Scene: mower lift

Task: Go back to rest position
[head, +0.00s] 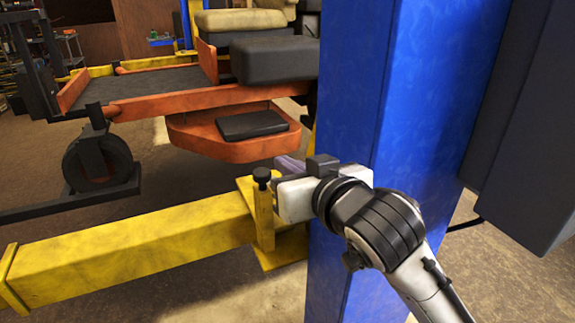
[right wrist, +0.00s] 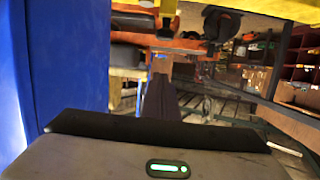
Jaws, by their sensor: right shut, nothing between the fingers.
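My right gripper (head: 287,164) is in front of the blue lift post (head: 412,110), close to the upright yellow bracket with a black knob (head: 262,178) on the yellow lift arm (head: 130,242). Its fingers are together with nothing between them. In the right wrist view the closed dark fingers (right wrist: 159,98) point away from the camera, and the blue post (right wrist: 68,60) stands at the left. I cannot tell whether the gripper touches the bracket. The orange mower (head: 190,100) with its black seat (head: 275,60) stands behind. My left gripper is not in view.
A dark box (head: 530,120) is at the right beside the blue post. Shelves with boxes (right wrist: 300,70) show at the right in the wrist view. Brown floor is bare at the lower right.

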